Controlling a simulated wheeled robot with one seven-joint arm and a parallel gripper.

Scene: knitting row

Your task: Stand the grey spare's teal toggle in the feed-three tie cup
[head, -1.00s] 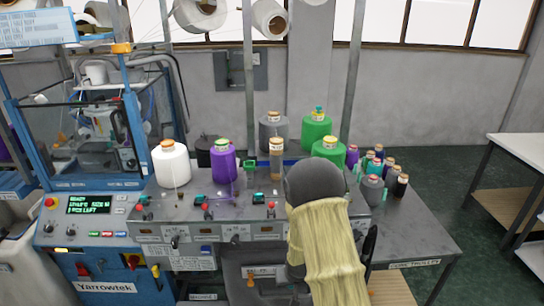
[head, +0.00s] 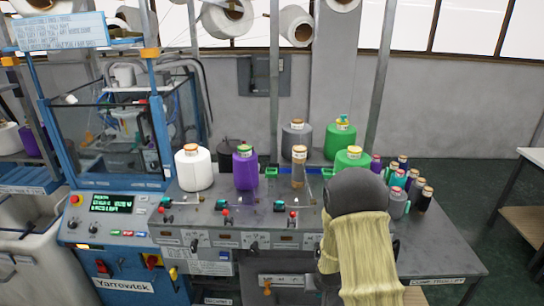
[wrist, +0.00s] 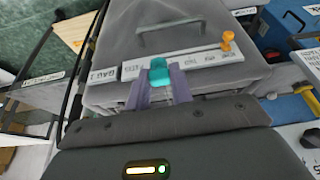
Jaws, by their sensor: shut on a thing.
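My gripper (wrist: 158,92) shows in the wrist view, its two purple-grey fingers shut on the teal toggle (wrist: 159,72). The toggle sits at the fingertips, clear of other things as far as I can see. In the head view my own arm hides the gripper and toggle. A large grey cone (head: 297,140) stands at the back of the machine top, and a smaller grey spool (head: 397,204) stands on the right side table. I cannot tell from these frames which is the grey spare. I cannot make out the feed-three tie cup with certainty; small green holders (head: 271,172) stand along the back rail.
A white cone (head: 194,170), a purple cone (head: 245,170) and a nearly bare brown cone (head: 299,168) stand in a row behind small red-and-teal levers (head: 226,214). Green cones (head: 341,138) stand at the right. Several small spools crowd the side table (head: 440,250).

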